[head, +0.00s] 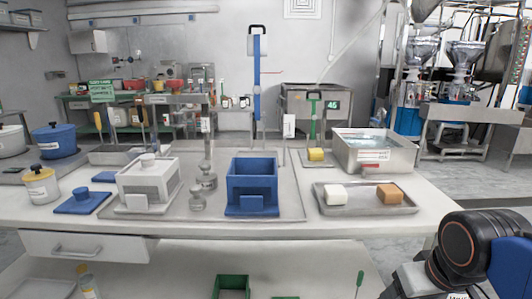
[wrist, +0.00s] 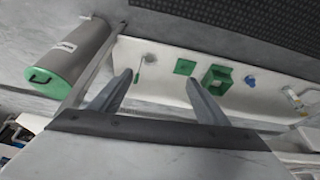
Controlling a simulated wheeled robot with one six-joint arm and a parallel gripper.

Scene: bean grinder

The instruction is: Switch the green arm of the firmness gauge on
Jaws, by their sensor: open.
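The firmness gauge (head: 314,118) stands at the back right of the worktop in the head view. The on or off state of the arm cannot be told. My gripper (wrist: 158,77) is open and empty in the wrist view, far from the gauge, pointing down at a lower shelf. The gauge is not seen in the wrist view.
A metal tray (head: 362,208) with a white and a brown block lies before the gauge. A steel water basin (head: 374,150) stands right of it. A tall blue post gauge (head: 257,85) and a blue box (head: 252,184) stand left. The white lower shelf (wrist: 222,112) holds green items.

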